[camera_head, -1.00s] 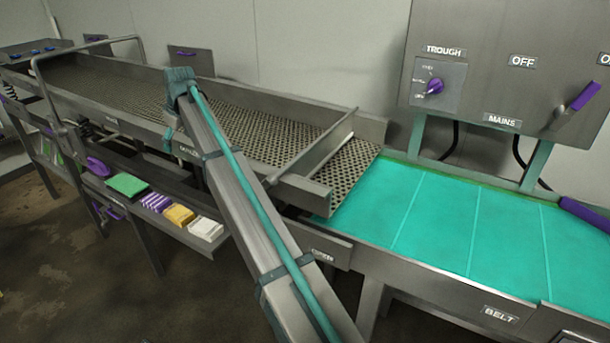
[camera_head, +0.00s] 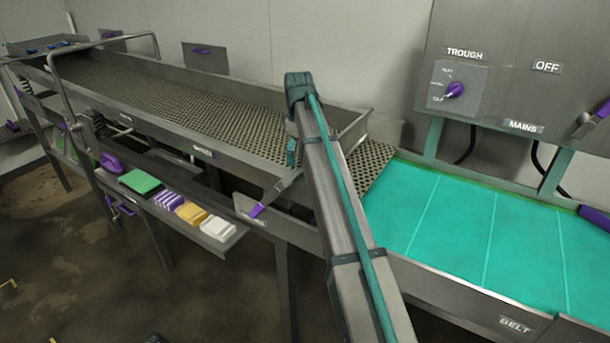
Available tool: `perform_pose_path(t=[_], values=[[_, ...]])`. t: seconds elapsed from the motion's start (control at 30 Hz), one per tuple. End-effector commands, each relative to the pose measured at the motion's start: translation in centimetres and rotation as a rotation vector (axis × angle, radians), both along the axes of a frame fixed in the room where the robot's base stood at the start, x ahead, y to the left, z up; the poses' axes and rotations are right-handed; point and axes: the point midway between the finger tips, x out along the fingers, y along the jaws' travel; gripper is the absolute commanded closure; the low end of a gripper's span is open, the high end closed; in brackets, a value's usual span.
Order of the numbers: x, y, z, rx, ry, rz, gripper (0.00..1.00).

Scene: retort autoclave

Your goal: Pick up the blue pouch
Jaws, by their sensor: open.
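Several small blue items lie on a grey tray (camera_head: 62,40) at the far left, at the back end of the long trough. One blue item (camera_head: 53,47) is near the tray's middle; they are too small to tell whether one is a pouch. My arm, grey with a teal cable, rises from the bottom to a dark joint at the picture's centre. My gripper does not show clearly; the part beyond that joint is hidden. No blue pouch is seen near the arm.
A perforated metal trough (camera_head: 200,105) runs along the wall to a teal belt (camera_head: 470,235) at right. A shelf below holds green (camera_head: 140,181), purple-striped (camera_head: 168,200), yellow (camera_head: 191,212) and white (camera_head: 217,228) stacks. A control panel (camera_head: 500,80) stands at right. Floor is open at lower left.

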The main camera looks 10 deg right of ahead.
Motion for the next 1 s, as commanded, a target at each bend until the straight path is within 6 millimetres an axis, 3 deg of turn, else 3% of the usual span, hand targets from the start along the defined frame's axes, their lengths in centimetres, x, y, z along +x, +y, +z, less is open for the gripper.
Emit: perform_pose_path(t=[0.37, 0.63, 0.9, 1.0], values=[[-0.4, -0.2, -2.5, 0.000, 0.000, -0.001, 0.19], [-0.5, -0.4, -5.8, 0.001, -0.001, -0.001, 0.19], [-0.4, -0.4, -6.4, 0.001, -0.002, -0.001, 0.19], [-0.4, -0.4, -6.4, 0.001, -0.002, -0.001, 0.32]])
